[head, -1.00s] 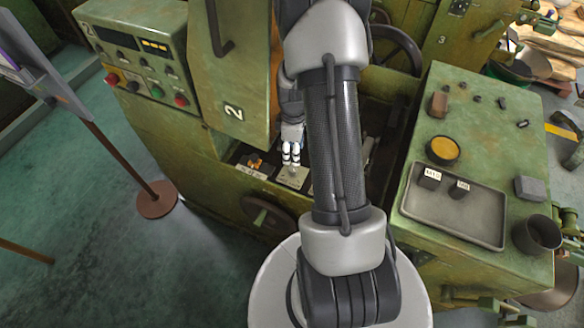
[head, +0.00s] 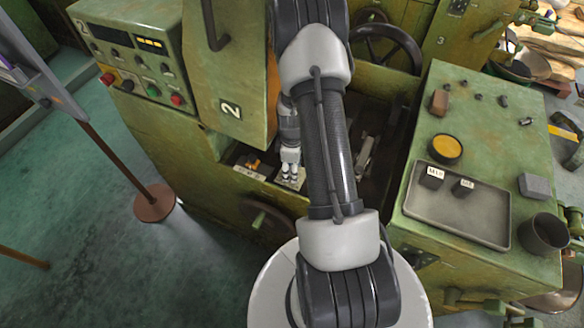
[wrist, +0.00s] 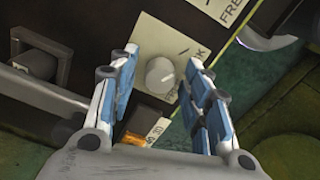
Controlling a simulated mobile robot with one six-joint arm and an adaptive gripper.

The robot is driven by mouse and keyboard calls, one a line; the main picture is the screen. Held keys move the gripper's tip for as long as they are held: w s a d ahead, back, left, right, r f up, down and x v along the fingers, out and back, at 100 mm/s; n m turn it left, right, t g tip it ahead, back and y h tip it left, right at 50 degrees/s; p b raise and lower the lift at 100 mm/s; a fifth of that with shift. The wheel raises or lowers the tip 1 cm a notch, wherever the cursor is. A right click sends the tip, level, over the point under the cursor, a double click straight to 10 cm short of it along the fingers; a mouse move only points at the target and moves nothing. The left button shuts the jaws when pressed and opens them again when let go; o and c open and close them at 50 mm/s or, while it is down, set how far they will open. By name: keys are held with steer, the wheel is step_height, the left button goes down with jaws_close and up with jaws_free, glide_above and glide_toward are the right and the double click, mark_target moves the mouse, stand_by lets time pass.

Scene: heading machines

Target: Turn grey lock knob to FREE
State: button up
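The grey lock knob (wrist: 160,76) is a round pale grey cap on a light plate (wrist: 153,32) in the wrist view. My gripper (wrist: 163,58) is open, with one blue-and-white finger on each side of the knob. A gap shows between the knob and the fingers; how deep they reach is hard to tell. In the head view my gripper (head: 289,176) points down at the plate (head: 291,184) in the machine's recess, and I cannot make out the knob.
A green machine panel (head: 230,70) marked 2 stands close left of my gripper. A handwheel (head: 265,213) is below the recess. In the wrist view a grey bar (wrist: 45,92) and a dark block (wrist: 38,63) lie left. A grey tray (head: 455,217) is at the right.

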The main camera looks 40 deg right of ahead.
steer(key=c, duration=0.9)
steer(key=shift+c, duration=0.2)
steer(key=m, duration=0.4)
steer(key=shift+m+b, duration=0.3)
steer(key=shift+m, duration=0.1)
steer(key=m, duration=0.9)
steer(key=shift+b, duration=0.4)
steer(key=m, duration=0.3)
steer(key=shift+m, duration=0.4)
steer(key=m, duration=0.6)
steer(key=shift+m, duration=0.3)
